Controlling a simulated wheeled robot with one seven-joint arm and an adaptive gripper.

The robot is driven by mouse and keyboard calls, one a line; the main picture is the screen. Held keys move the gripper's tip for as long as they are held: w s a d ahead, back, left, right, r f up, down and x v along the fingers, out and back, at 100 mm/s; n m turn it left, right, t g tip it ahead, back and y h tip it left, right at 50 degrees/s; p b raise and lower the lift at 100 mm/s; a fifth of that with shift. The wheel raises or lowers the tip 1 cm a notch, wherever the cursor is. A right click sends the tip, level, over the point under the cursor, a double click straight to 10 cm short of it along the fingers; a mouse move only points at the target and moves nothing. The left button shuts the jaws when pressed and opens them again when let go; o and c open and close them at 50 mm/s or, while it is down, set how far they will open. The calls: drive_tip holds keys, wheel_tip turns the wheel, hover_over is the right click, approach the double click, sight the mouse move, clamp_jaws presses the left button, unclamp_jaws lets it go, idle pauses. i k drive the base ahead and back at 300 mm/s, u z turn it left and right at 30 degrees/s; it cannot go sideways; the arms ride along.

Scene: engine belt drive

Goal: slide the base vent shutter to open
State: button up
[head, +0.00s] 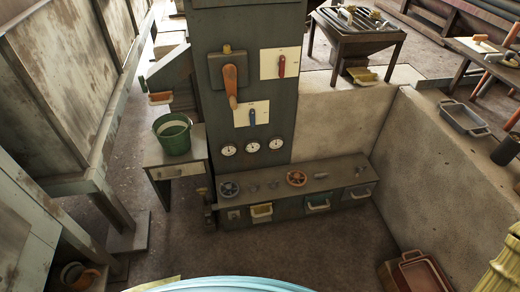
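A tall dark green-grey engine cabinet (210,110) stands in the middle of the head view. At its base is a low dark ledge unit (283,214). Its front carries a pale yellow handled panel (261,212), a green handled panel (318,205) and a grey handled panel (359,193) at the right. A small light fitting (234,215) sits at the left of this front. I cannot tell which of these is the base vent shutter, or whether it is open. My gripper is not in view.
A grey handwheel (229,189) and an orange handwheel (296,178) lie on the ledge top. A green bucket (173,135) stands on a small side table (178,171) at left. A pale wall (440,170) bounds the right. The floor (330,245) before the ledge is clear.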

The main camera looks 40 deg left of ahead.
sight(232, 216)
drive_tip(key=z, duration=0.1)
drive_tip(key=k, duration=1.05)
drive_tip(key=u, duration=1.1)
drive_tip(key=i, duration=0.5)
drive_tip(key=u, duration=0.05)
